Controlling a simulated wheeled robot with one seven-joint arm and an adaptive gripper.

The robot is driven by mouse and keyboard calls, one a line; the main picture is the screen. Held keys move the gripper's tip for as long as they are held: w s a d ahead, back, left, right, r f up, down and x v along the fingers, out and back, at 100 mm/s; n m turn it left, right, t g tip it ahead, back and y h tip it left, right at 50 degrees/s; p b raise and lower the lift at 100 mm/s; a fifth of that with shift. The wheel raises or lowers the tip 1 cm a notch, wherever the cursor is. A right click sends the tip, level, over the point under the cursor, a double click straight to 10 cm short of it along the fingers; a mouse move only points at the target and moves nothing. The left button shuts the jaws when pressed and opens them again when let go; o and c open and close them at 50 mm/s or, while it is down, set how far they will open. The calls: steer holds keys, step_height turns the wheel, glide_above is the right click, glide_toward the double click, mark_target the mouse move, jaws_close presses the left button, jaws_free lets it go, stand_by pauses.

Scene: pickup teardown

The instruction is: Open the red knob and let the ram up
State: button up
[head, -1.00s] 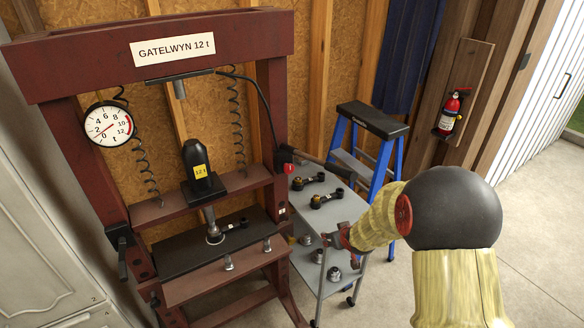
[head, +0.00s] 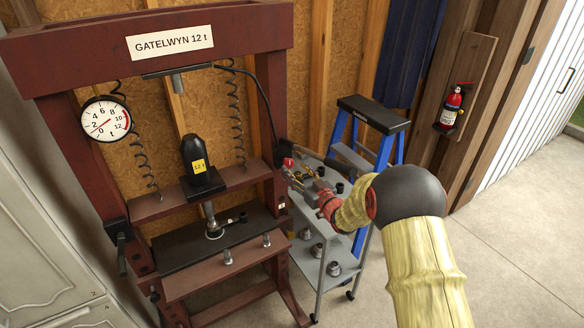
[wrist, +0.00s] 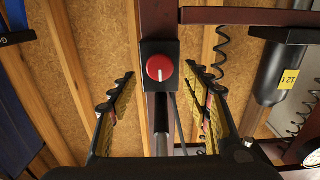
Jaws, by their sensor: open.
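The red knob (head: 288,162) sits on a black block at the right post of the maroon press (head: 70,140). In the wrist view the red knob (wrist: 160,68) faces me with a short white mark, between and beyond my fingertips. My gripper (head: 295,180) is open and empty, just in front of the knob; no contact shows. In the wrist view my gripper (wrist: 160,84) has one finger on each side. The black jack (head: 193,150) with a yellow label stands over the bed. Its ram (head: 210,212) reaches down to a part on the black plate.
A grey cart (head: 318,270) with metal parts stands right of the press, under my forearm. A blue stepladder (head: 383,150) is behind it. The pump lever (wrist: 161,118) shows below the knob in the wrist view. A round gauge (head: 106,119) hangs at left. Floor is clear at right.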

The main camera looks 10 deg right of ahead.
mark_target(290, 164)
steer(key=shift+x, duration=1.5)
steer(key=shift+c, duration=0.8)
steer(key=c, duration=1)
